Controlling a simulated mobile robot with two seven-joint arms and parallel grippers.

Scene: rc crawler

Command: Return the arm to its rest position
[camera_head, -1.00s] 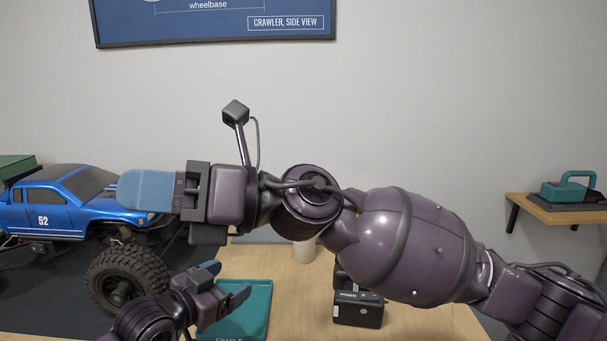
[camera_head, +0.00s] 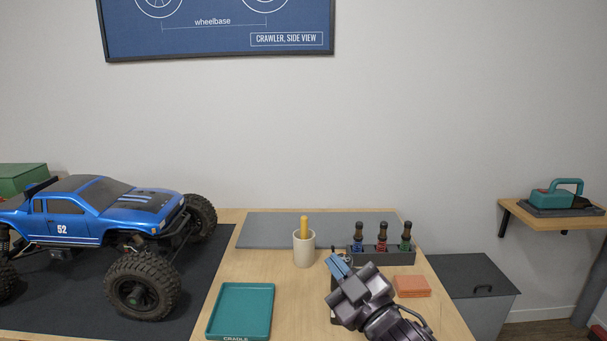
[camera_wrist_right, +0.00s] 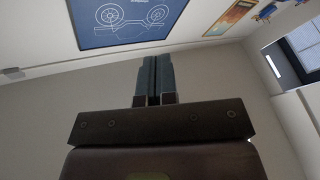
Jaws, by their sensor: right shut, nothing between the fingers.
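My right gripper (camera_head: 338,264) is low over the right part of the wooden table in the head view, with its arm coming in from the bottom. Its blue fingers are shut together with nothing between them. In the right wrist view the closed fingers (camera_wrist_right: 151,78) point toward the wall and the poster. The gripper partly hides a dark box beneath it. My left gripper is out of the head view.
A blue crawler truck (camera_head: 95,215) stands on a dark mat (camera_head: 200,280) at left. Nearby are a teal tray (camera_head: 241,311), a cup with a yellow handle (camera_head: 304,248), a rack of bottles (camera_head: 382,256) and orange pads (camera_head: 411,286). A grey bin (camera_head: 470,285) stands right of the table.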

